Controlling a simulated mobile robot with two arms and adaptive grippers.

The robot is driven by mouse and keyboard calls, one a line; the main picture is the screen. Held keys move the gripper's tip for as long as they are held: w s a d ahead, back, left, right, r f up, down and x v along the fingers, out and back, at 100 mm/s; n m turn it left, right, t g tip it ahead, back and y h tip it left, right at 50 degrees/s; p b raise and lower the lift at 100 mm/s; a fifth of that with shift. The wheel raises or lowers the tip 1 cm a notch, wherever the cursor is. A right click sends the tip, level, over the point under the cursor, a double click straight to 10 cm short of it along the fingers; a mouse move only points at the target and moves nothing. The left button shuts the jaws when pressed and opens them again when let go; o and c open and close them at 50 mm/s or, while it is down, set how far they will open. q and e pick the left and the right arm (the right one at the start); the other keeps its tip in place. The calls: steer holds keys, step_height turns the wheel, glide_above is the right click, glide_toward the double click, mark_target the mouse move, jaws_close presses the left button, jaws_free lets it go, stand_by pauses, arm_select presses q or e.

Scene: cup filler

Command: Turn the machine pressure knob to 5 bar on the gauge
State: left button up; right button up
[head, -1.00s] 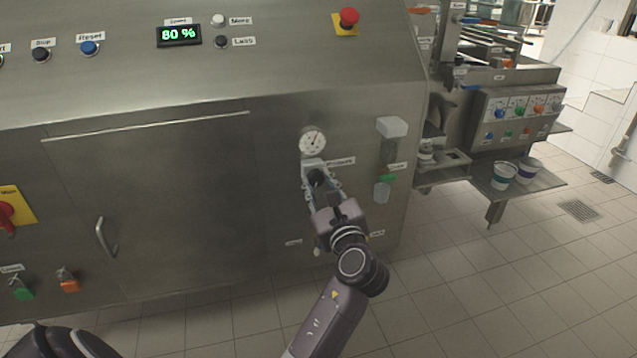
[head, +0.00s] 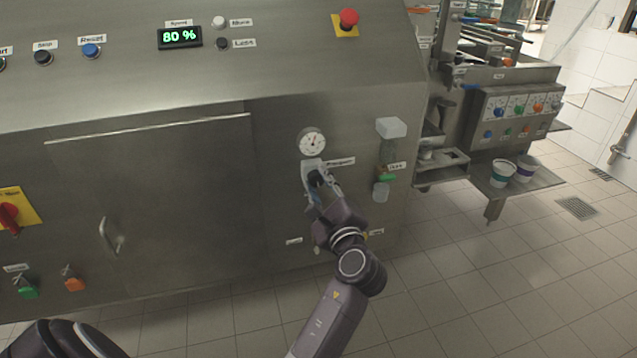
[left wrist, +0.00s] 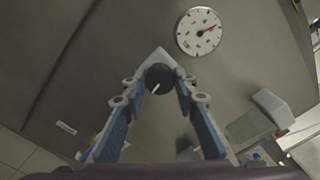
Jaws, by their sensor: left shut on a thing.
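The black pressure knob (left wrist: 158,77) with a white mark sits on a light mount on the steel machine front, just below the round white pressure gauge (head: 312,142). The gauge also shows in the left wrist view (left wrist: 198,32), with a red needle pointing to the picture's upper right; its numbers are too small to read. My left gripper (head: 318,180) is at the knob, its fingers on either side of it and shut on it. In the left wrist view the two blue-padded fingers (left wrist: 158,84) flank the knob. My right gripper is not in view.
A white box (head: 391,127) and a green-marked valve (head: 387,177) are right of the knob. A cabinet door with a handle (head: 109,236) is to the left. A red emergency button (head: 348,18) is above. Cups (head: 502,172) stand on a shelf at right.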

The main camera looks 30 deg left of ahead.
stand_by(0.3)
arm_select(q)
steer(key=o, duration=1.2)
steer(key=shift+c, duration=0.2)
steer(key=shift+r, duration=4.95)
